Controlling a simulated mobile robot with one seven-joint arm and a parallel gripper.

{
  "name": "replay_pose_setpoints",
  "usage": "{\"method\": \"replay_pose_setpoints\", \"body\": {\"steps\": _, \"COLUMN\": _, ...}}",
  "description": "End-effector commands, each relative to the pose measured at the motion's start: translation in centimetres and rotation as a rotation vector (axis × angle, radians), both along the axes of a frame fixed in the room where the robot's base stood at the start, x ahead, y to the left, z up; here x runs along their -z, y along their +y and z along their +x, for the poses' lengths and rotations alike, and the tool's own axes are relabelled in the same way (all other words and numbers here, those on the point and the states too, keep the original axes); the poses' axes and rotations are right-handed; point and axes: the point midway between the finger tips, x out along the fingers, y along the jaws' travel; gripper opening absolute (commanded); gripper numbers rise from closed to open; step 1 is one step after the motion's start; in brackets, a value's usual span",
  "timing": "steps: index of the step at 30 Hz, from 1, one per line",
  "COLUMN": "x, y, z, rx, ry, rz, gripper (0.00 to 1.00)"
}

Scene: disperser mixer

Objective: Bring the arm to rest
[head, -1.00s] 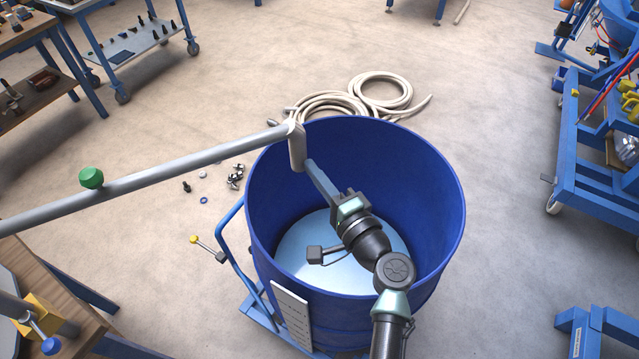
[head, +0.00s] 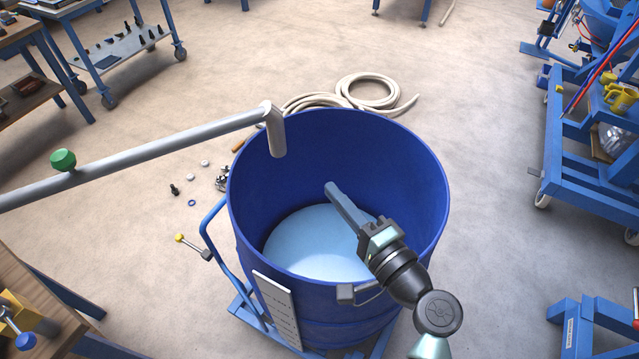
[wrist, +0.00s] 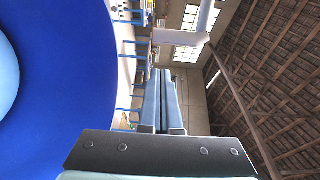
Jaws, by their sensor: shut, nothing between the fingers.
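My gripper (head: 329,188) is shut and empty. Its long blue-grey fingers point up and left over the inside of the big blue drum (head: 395,150), apart from the pipe's end. My arm comes in over the drum's front right rim. In the wrist view my gripper (wrist: 167,72) shows its two fingers side by side, with the blue drum (wrist: 70,70) filling the left.
A grey pipe (head: 150,152) with a green knob (head: 63,160) reaches from the left, its bent end over the drum's left rim. A coiled hose (head: 365,92) lies behind the drum. Blue carts (head: 590,185) stand right. Floor between is open.

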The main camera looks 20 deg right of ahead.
Motion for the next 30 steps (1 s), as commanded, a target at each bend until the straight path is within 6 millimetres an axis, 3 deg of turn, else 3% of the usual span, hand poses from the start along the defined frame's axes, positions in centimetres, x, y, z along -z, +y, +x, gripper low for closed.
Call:
{"method": "replay_pose_setpoints", "body": {"steps": 3, "x": 0.1, "y": -0.5, "z": -1.3, "rx": 0.003, "ry": 0.0, "rz": 0.0, "gripper": 0.0}}
{"method": "replay_pose_setpoints", "body": {"steps": 9, "x": 0.0, "y": -0.7, "z": -1.9, "rx": 0.002, "ry": 0.0, "rz": 0.001, "gripper": 0.0}}
{"method": "replay_pose_setpoints", "body": {"steps": 14, "x": -0.3, "y": -0.5, "z": -1.6, "rx": -0.001, "ry": -0.002, "rz": -0.012, "gripper": 0.0}}
{"method": "replay_pose_setpoints", "body": {"steps": 17, "x": -2.1, "y": 0.4, "z": -0.2, "rx": -0.014, "ry": -0.017, "rz": -0.098, "gripper": 0.0}}
{"method": "replay_pose_setpoints", "body": {"steps": 20, "x": -6.0, "y": 2.3, "z": 2.4, "rx": -0.024, "ry": -0.055, "rz": -0.288, "gripper": 0.0}}
{"method": "replay_pose_setpoints", "body": {"steps": 24, "x": -14.9, "y": 6.1, "z": 5.9, "rx": 0.014, "ry": -0.176, "rz": -0.652, "gripper": 0.0}}
{"method": "replay_pose_setpoints", "body": {"steps": 27, "x": -22.1, "y": 8.9, "z": 6.7, "rx": 0.094, "ry": -0.29, "rz": -0.887, "gripper": 0.0}}
{"method": "replay_pose_setpoints", "body": {"steps": 30, "x": -29.3, "y": 11.6, "z": 5.8, "rx": 0.207, "ry": -0.414, "rz": -1.079, "gripper": 0.0}}
